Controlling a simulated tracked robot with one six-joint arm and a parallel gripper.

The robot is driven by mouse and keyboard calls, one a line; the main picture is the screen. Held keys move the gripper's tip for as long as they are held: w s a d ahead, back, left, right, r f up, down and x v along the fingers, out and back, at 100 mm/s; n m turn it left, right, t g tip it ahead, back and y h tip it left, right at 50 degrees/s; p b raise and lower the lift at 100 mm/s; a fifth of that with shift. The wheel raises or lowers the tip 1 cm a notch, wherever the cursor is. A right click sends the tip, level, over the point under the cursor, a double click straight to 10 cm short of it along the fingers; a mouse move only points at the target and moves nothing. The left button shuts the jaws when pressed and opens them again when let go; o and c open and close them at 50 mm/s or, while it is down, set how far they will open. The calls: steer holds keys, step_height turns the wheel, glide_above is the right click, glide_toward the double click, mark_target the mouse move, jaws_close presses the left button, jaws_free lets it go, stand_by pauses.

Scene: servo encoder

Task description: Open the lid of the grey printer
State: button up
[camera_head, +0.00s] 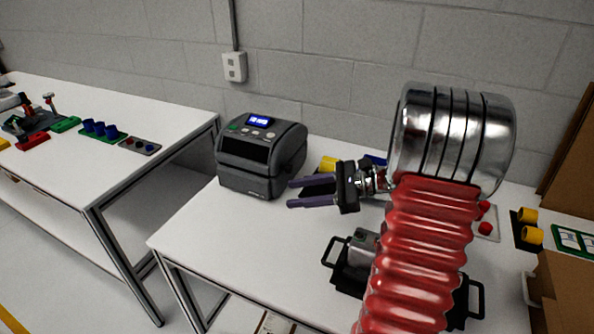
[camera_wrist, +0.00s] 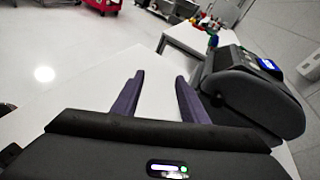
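The grey printer (camera_head: 260,157) stands on the white table near the wall, with its lid shut and its small blue screen lit. It also shows in the wrist view at the right (camera_wrist: 250,85). My gripper (camera_head: 291,193) is to the right of the printer and in front of it in the head view. Its two purple fingers point left, apart, with nothing between them. In the wrist view my gripper (camera_wrist: 160,82) is open, with the right finger close to the printer's edge. I cannot tell whether that finger touches the printer.
A black tray with handles (camera_head: 345,277) holds a grey part, partly behind my arm. Yellow and red parts (camera_head: 530,225) lie at the right by cardboard boxes (camera_head: 570,290). A second white table (camera_head: 75,170) with blue and green parts stands left. The table's front left is clear.

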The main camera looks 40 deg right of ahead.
steer(key=s+d+f+m+t+h, duration=0.1)
steer(key=d+m+t, duration=0.4)
steer(key=d, duration=0.8)
steer(key=shift+s+d+f+m+t+h, duration=0.2)
steer(key=shift+d+f+m+t+h, duration=0.1)
steer(key=shift+f+m+h, duration=0.3)
steer(key=shift+f, duration=0.1)
steer(key=x, duration=1.4)
steer(key=shift+s+a, duration=0.1)
steer(key=shift+s, duration=0.05)
steer(key=shift+c, duration=0.6)
jaws_close()
